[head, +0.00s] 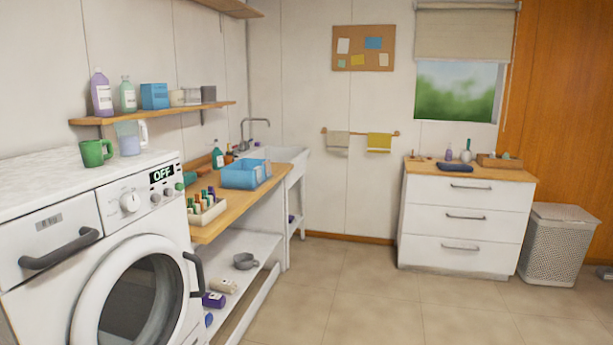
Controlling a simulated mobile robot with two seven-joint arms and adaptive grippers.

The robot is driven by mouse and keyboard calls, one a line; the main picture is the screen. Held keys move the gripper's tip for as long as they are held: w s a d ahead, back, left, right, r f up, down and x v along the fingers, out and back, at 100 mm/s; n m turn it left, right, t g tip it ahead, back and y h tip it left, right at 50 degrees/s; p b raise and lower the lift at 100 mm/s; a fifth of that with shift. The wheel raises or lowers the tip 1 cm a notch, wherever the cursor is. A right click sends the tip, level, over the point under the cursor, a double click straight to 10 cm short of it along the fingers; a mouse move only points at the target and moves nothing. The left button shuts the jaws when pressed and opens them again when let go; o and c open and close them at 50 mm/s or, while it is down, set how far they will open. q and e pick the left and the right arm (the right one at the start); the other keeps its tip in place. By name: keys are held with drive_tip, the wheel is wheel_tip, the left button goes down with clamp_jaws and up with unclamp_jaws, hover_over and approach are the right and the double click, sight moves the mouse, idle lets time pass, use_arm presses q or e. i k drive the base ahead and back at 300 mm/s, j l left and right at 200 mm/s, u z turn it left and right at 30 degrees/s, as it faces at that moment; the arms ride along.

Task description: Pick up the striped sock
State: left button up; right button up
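I cannot make out a striped sock anywhere in the head view. A small dark grey object (605,272) lies on the floor at the far right edge, partly cut off, and I cannot tell what it is. Small items, including a cream-coloured one (224,285) and a purple one (213,299), lie on the low shelf under the wooden counter, too small to identify. Neither of my grippers is in view.
A white washing machine (125,215) fills the left front. The wooden counter (212,228) holds a blue basket (243,175) and a bottle rack (206,209). A drawer cabinet (462,219) and a lidded hamper (556,246) stand at the back right. The tiled floor (390,305) between is clear.

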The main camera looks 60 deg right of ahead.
sight(259, 167)
drive_tip(key=z, duration=1.7)
drive_tip(key=j+u, duration=0.15)
drive_tip(key=u, duration=2)
drive_tip(key=z, duration=2.15)
drive_tip(key=i+l+z, duration=0.1)
drive_tip(key=i+z, duration=0.35)
drive_tip(key=i, duration=1.2)
